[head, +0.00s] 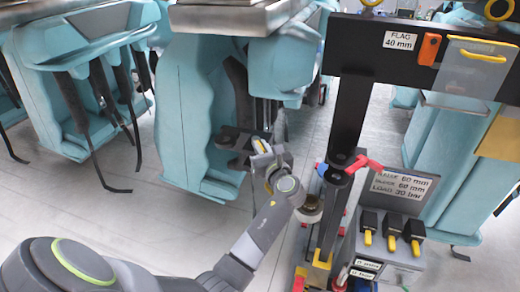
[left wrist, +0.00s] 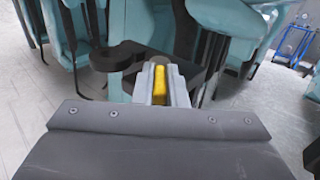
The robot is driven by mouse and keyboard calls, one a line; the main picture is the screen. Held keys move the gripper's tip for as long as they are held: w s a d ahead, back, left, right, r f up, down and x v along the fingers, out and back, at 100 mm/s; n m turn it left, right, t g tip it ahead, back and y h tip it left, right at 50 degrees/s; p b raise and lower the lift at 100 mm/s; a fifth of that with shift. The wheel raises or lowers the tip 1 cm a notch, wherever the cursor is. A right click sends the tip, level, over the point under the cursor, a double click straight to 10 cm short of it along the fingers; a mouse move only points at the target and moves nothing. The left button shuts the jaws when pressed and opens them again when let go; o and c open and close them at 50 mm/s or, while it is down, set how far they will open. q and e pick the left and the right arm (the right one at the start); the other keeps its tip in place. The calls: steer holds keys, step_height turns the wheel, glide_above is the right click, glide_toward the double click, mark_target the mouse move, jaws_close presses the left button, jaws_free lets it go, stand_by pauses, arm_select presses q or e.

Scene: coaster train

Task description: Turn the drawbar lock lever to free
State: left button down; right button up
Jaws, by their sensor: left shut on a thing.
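My left gripper (head: 263,148) reaches in from below to the end of a dark bar, the likely drawbar (head: 230,140), which sticks out from under a teal seat unit. The gripper is shut on a narrow yellow handle, apparently the lock lever. In the left wrist view the yellow lever (left wrist: 160,86) stands between the pale fingers (left wrist: 160,82), with the dark drawbar (left wrist: 118,57) just behind and to both sides. The lever's base and pivot are hidden by the fingers, and I cannot tell its lock position. My right gripper is not in view.
Right of my arm stands a dark post (head: 346,125) with a red lever (head: 366,162) and a blue piece (head: 322,169). A control box (head: 385,247) with yellow-tipped levers is beside it. Teal seats (head: 195,120) crowd the back. Open grey floor (head: 110,215) lies at left.

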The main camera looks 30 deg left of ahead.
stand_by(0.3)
arm_select(q)
steer(key=c, duration=1.5)
jaws_free()
steer(key=shift+o, duration=0.2)
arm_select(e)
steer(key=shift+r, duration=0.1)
